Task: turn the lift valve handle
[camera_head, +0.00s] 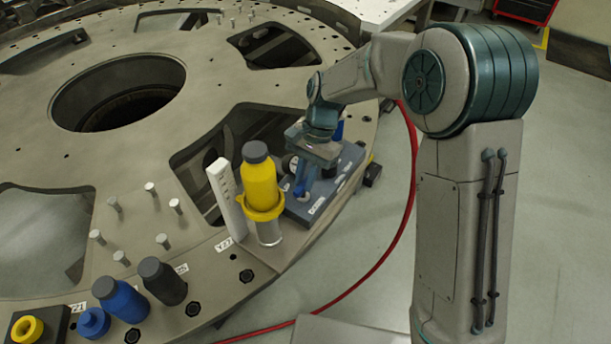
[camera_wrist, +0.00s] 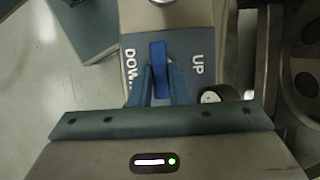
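The lift valve handle (camera_wrist: 158,58) is a blue bar in the wrist view, standing between the labels DOWN on the left and UP on the right. It sits on a blue-grey panel (camera_wrist: 203,42), which shows in the head view as a grey-blue plate (camera_head: 318,210) on the turret plate's edge. My gripper (camera_wrist: 160,78) has its two fingers on either side of the handle's near end, seemingly touching it. In the head view my gripper (camera_head: 303,184) reaches down over the panel and partly hides the handle.
A yellow bottle (camera_head: 260,185) in a yellow ring holder and a white upright strip (camera_head: 225,195) stand just left of my gripper. A round gauge (camera_wrist: 210,97) lies close right of the fingers. Blue and dark bottles (camera_head: 122,300) stand at lower left. A red hose (camera_head: 375,265) crosses the floor.

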